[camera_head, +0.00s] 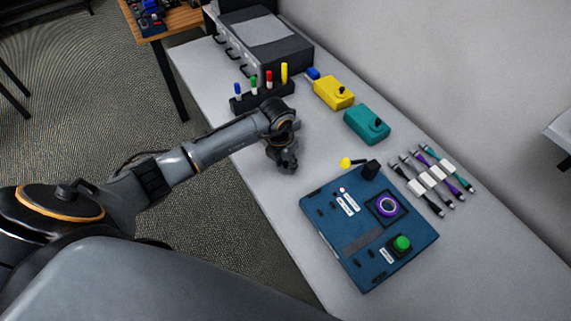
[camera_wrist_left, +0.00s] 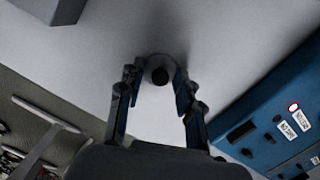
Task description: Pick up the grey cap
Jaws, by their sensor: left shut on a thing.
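The grey cap (camera_wrist_left: 159,60) shows in the left wrist view as a round grey piece with a dark centre, between the fingertips of my left gripper (camera_wrist_left: 160,84). The two fingers press on its sides. In the head view my left gripper (camera_head: 287,166) points down at the table, left of the blue panel box. The cap is hidden there by the fingers. I cannot tell whether the cap touches the table or is just above it. My right gripper is not in view.
The blue panel box (camera_head: 345,243) has a purple ring, a green button and a yellow-knobbed lever. Several cables (camera_head: 432,179) lie to its right. A teal box (camera_head: 367,124), yellow box (camera_head: 333,92) and marker rack (camera_head: 262,95) stand farther back. The white table (camera_head: 480,250) is clear at right.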

